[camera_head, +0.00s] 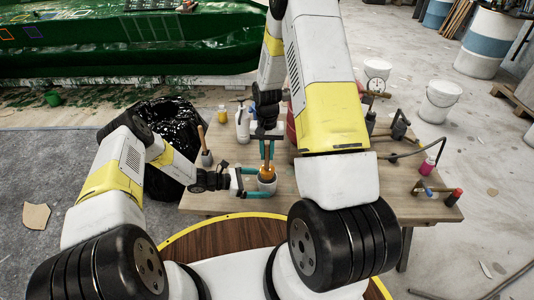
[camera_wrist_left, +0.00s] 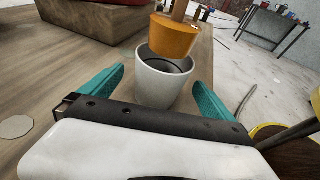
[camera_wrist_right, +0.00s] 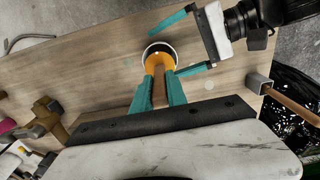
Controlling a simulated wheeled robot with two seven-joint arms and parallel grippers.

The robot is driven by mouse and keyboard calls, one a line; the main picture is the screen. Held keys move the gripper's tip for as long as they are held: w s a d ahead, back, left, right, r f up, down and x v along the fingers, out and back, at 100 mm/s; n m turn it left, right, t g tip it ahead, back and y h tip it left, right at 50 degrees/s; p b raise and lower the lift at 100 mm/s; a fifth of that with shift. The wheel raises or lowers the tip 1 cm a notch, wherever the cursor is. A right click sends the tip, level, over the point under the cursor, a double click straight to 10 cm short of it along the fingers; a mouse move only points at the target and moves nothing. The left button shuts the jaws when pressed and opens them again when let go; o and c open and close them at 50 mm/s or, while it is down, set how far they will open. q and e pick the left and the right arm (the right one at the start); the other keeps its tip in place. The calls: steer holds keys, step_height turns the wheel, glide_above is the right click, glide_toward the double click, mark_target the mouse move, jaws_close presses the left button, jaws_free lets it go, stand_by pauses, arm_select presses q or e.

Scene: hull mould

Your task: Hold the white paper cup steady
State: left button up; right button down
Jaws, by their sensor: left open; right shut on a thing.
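The white paper cup (camera_wrist_left: 162,82) stands upright on the wooden table, with a dark inside. It also shows in the head view (camera_head: 267,185) and the right wrist view (camera_wrist_right: 149,51). My left gripper (camera_wrist_left: 158,77) is open, with one teal finger on each side of the cup; gaps show between fingers and cup. My right gripper (camera_wrist_right: 161,77) is shut on a wooden handle (camera_wrist_right: 160,93) that runs down to an orange tapered piece (camera_wrist_left: 173,36). The orange piece is over the cup's mouth and partly hides its rim. I cannot tell whether they touch.
A second wooden handle in a grey holder (camera_head: 206,158) stands left of the cup. A white bottle (camera_head: 242,124) and a yellow bottle (camera_head: 222,115) are behind. A black bag-lined bin (camera_head: 170,125) stands left of the table. A pink bottle (camera_head: 427,166) is at the right.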

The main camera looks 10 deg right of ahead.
arm_select(q)
steer(key=shift+v, duration=3)
